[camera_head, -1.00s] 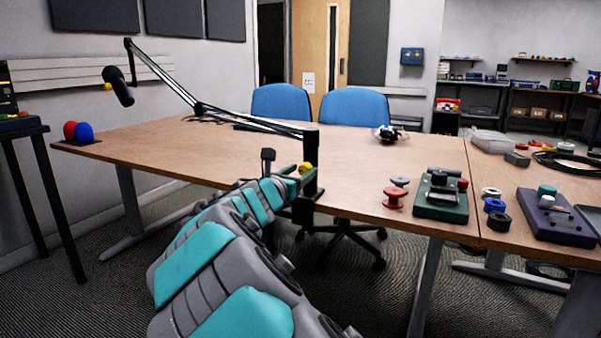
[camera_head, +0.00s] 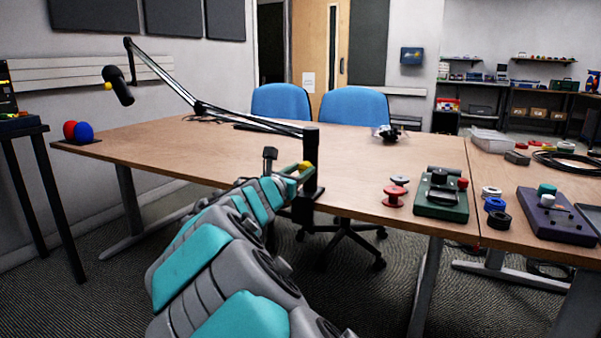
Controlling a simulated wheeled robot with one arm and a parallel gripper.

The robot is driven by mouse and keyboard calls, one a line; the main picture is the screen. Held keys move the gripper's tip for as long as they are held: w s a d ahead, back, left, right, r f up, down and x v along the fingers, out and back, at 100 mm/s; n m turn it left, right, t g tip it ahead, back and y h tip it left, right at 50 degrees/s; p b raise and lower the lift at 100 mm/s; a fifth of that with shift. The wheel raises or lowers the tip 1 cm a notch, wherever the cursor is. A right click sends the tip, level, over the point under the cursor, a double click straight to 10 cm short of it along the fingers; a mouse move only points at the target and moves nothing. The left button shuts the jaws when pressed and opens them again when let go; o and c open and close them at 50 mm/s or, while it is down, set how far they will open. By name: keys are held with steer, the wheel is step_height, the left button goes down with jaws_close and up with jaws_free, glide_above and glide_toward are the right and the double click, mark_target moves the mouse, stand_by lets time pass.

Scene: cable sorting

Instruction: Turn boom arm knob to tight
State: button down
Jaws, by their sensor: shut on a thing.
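The boom arm (camera_head: 160,77) rises from a black post (camera_head: 311,158) clamped at the table's front edge and carries a black microphone (camera_head: 118,86) at its far left end. A small yellow knob (camera_head: 307,166) sits on the left side of the post. My gripper (camera_head: 302,171) is at the post and shut on the yellow knob. My teal and grey arm reaches up to it from below. Most of the knob and its setting are hidden by the gripper and too small to tell.
The wooden table (camera_head: 200,140) is mostly clear left of the post. Red spools (camera_head: 393,196), a green device (camera_head: 441,195) and a purple device (camera_head: 555,217) stand to the right. Blue chairs (camera_head: 354,107) are behind. A red and a blue ball (camera_head: 84,132) sit at the left corner.

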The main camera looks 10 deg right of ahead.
steer(key=m+b, duration=0.2)
steer(key=m, duration=0.2)
steer(key=shift+d+f+m+b, duration=0.1)
steer(key=shift+m+b, duration=0.2)
steer(key=shift+b, duration=0.1)
steer(key=shift+s+f+m+b, duration=0.1)
steer(key=shift+f+m+b, duration=0.05)
steer(key=shift+m+b, duration=5.35)
steer(key=shift+m+p, duration=0.65)
steer(key=shift+m, duration=0.15)
